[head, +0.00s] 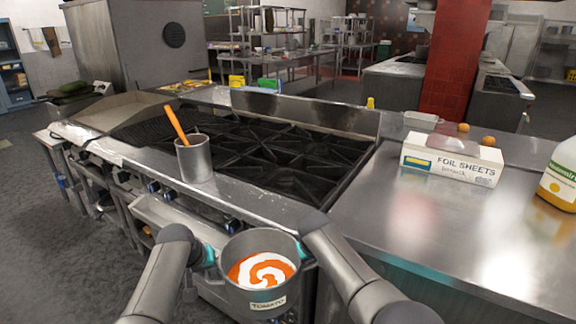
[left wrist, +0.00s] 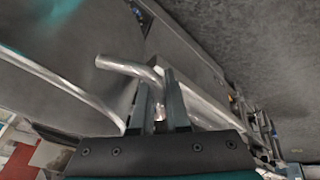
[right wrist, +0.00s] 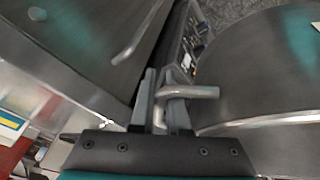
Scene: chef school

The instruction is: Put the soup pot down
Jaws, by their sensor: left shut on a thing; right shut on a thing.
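The soup pot (head: 262,298) is a grey metal pot with a label and orange soup with a white swirl inside. It is held upright in the air in front of the stove (head: 290,150). My left gripper (head: 208,257) is at the pot's left side; in the left wrist view its fingers (left wrist: 160,105) are shut on a bent metal handle. My right gripper (head: 303,250) is at the pot's right side, mostly hidden by my arm; in the right wrist view its fingers (right wrist: 160,105) are shut on the other handle. The pot's underside is hidden.
A metal container (head: 194,160) with an orange-handled utensil stands on the stove's front ledge. The black burner grates behind it look clear. On the right counter (head: 430,230) are a foil sheets box (head: 451,158) and a bottle (head: 560,178); the counter's front part is bare.

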